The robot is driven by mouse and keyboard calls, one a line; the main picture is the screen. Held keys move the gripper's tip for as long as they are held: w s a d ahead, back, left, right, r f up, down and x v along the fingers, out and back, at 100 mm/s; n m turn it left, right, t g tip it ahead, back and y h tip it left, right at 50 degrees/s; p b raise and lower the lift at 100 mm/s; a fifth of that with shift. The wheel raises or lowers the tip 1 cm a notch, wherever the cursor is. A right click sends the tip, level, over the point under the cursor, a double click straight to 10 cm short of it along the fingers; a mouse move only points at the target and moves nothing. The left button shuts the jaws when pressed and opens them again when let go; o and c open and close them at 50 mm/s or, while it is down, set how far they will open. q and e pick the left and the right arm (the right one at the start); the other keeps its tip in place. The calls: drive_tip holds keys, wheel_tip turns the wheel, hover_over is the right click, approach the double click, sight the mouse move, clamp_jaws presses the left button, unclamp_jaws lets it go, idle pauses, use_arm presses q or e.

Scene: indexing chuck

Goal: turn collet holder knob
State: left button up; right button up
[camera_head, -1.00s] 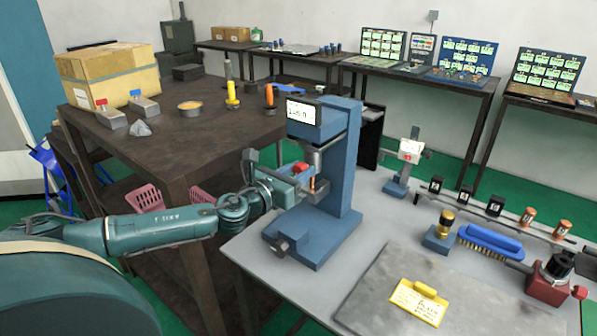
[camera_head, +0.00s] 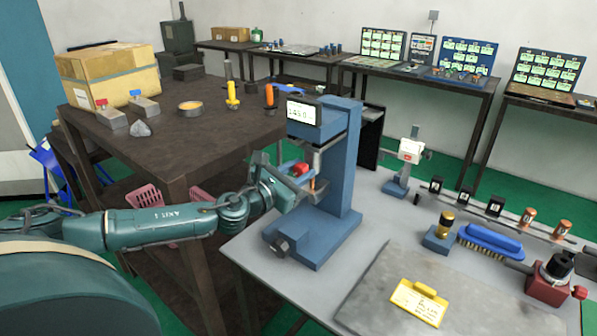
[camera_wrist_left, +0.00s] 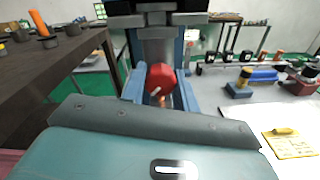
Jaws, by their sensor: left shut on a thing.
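My left gripper (camera_head: 303,179) reaches in from the left to a blue column machine (camera_head: 343,170) with a small white display on its head. Its blue fingers (camera_wrist_left: 133,84) stand on either side of a red knob (camera_wrist_left: 160,77) under the machine's head. The fingers are shut on this knob, which also shows between them in the head view (camera_head: 300,169). A small copper-coloured piece (camera_wrist_left: 157,97) shows just in front of the knob in the wrist view. My right gripper is in neither view.
The machine stands at the left of a grey table (camera_head: 350,262). To its right are a white-and-blue stand (camera_head: 411,152), a blue brush (camera_head: 490,241), a yellow tag (camera_head: 418,301) and a red block with a black top (camera_head: 551,280). A brown table (camera_head: 190,140) stands behind my arm.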

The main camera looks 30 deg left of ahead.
use_arm(q)
drive_tip(key=o, duration=1)
drive_tip(key=s+b, duration=0.1)
drive_tip(key=s, duration=0.3)
drive_tip(key=s+a+b, duration=0.1)
drive_tip(key=s, duration=0.3)
drive_tip(key=s+b, duration=0.2)
drive_tip(key=s, duration=0.3)
drive_tip(key=shift+a, duration=0.25)
